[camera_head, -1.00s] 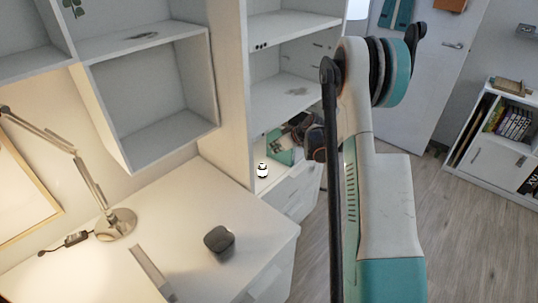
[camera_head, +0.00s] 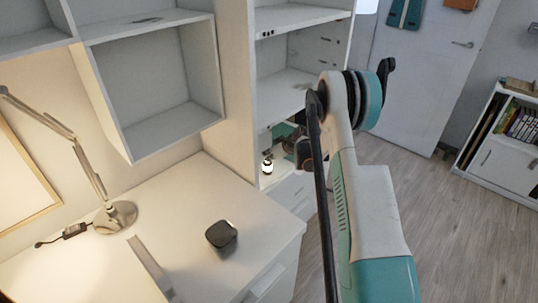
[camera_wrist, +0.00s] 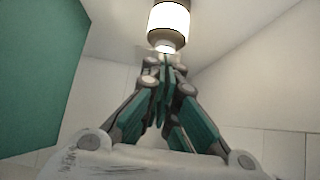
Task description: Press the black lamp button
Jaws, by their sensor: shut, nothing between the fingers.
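A desk lamp (camera_head: 116,215) with a jointed arm stands on the white desk. A small black piece (camera_head: 75,231), like a cord switch, lies at the left of its base. A small lit lamp-like object (camera_head: 267,167), white with dark bands, stands in the lower shelf bay. It shows in the wrist view as a glowing white cylinder (camera_wrist: 169,24). My gripper (camera_wrist: 164,62) is shut and empty, its fingertips close below the cylinder in that picture; I cannot tell whether they touch. In the head view my gripper is small and partly hidden inside the bay.
A dark rounded box (camera_head: 221,237) sits on the desk (camera_head: 185,195). White shelf walls enclose the bay around my gripper, and a teal surface (camera_wrist: 38,75) is at the left in the wrist view. A low bookcase (camera_head: 500,150) stands at the far right; the floor between is clear.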

